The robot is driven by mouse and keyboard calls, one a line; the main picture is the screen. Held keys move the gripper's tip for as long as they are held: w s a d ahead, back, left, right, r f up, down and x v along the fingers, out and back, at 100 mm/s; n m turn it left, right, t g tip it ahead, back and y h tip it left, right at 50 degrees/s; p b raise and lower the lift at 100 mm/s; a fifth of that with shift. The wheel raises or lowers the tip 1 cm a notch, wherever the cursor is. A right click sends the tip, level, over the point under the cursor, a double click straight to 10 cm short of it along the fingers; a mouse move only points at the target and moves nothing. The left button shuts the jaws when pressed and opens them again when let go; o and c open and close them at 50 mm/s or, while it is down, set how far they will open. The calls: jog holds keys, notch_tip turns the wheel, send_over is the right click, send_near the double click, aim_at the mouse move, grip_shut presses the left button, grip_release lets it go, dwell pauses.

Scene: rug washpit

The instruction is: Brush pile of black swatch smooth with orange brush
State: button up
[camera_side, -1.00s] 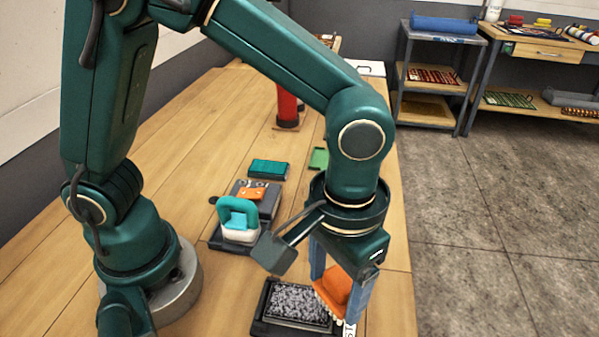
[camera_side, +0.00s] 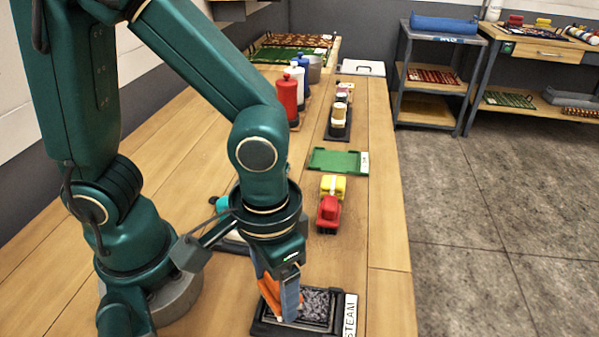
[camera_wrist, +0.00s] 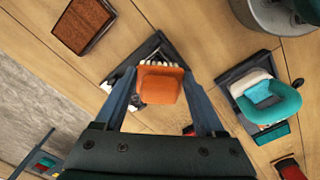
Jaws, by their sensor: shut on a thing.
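The black swatch (camera_side: 319,299) is a dark, speckled grey-black patch in a black tray (camera_side: 262,329) near the table's front, beside a white "STEAM" label (camera_side: 350,315). My gripper (camera_side: 281,305) is shut on the orange brush (camera_side: 266,291), over the tray's left part. The fingers hide part of the brush and swatch. In the wrist view the orange brush (camera_wrist: 160,86) sits between both fingers with pale bristles at its far edge. The tray (camera_wrist: 150,48) shows behind it, and the swatch is mostly hidden there. I cannot tell whether the bristles touch the pile.
A teal-handled tool (camera_wrist: 270,100) rests on a dark holder beside the work. Bottles (camera_side: 287,95) stand at the back. Bare wood lies right of the label.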

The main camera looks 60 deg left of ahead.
jog(key=shift+s+a, duration=0.35)
jog(key=shift+w+d, duration=3)
notch_tip(320, 180, up, 8)
jog(key=w+a+r, duration=0.2)
jog(key=w+a, duration=0.1)
jog(key=a, duration=0.7)
jog(key=w+a+r, duration=0.2)
jog(key=w+a, duration=0.1)
jog(key=a, duration=0.7)
jog(key=shift+d+r, duration=0.1)
